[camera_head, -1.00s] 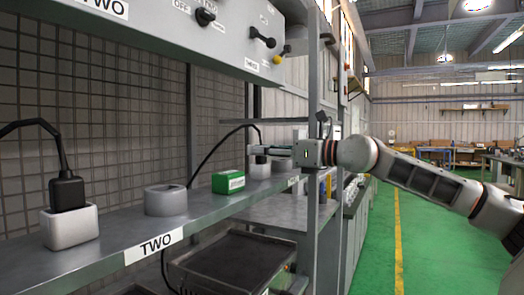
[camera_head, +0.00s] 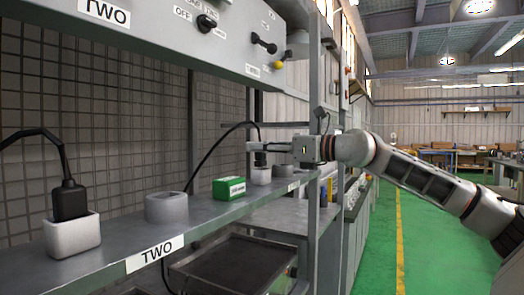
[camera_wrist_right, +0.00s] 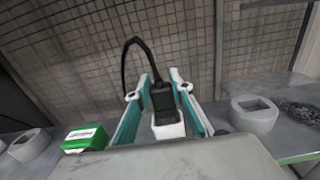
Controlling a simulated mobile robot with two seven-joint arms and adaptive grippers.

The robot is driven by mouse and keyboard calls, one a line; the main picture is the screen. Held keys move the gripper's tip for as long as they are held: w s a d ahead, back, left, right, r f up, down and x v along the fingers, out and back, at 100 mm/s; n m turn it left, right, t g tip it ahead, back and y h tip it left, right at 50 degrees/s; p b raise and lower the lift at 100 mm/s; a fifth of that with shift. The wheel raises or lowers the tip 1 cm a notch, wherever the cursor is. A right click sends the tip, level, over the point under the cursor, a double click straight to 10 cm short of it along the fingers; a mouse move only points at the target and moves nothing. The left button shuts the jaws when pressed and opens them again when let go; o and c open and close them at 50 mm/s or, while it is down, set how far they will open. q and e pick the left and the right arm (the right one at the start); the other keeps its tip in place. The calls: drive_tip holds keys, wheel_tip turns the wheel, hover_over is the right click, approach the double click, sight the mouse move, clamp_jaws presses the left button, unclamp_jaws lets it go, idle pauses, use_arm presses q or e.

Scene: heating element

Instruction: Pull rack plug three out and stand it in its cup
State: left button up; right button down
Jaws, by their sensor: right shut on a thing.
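My right gripper (camera_head: 258,147) is shut on a black plug (camera_head: 260,159) with a black cable. In the right wrist view the plug (camera_wrist_right: 163,97) is between the two teal fingers. It stands upright over a white socket block (camera_head: 261,177), whose dark opening partly shows in the right wrist view (camera_wrist_right: 168,130). Whether the plug's lower end is fully clear of the socket I cannot tell. A grey round cup (camera_head: 283,171) stands to the right of this socket; it also shows in the right wrist view (camera_wrist_right: 254,119). My left gripper is not in view.
A green box (camera_head: 229,188) stands on the shelf (camera_head: 120,241) to the left of the socket. Farther left are another grey cup (camera_head: 166,207) and another black plug (camera_head: 69,200) in a white socket (camera_head: 73,236). A control panel (camera_head: 170,35) overhangs the shelf.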

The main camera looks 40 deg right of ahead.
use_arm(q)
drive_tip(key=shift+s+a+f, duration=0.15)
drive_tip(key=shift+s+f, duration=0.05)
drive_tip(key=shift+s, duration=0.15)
use_arm(e)
drive_tip(key=shift+r, duration=0.45)
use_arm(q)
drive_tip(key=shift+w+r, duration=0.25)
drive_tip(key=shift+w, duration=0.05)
use_arm(e)
drive_tip(key=shift+s+r, duration=0.15)
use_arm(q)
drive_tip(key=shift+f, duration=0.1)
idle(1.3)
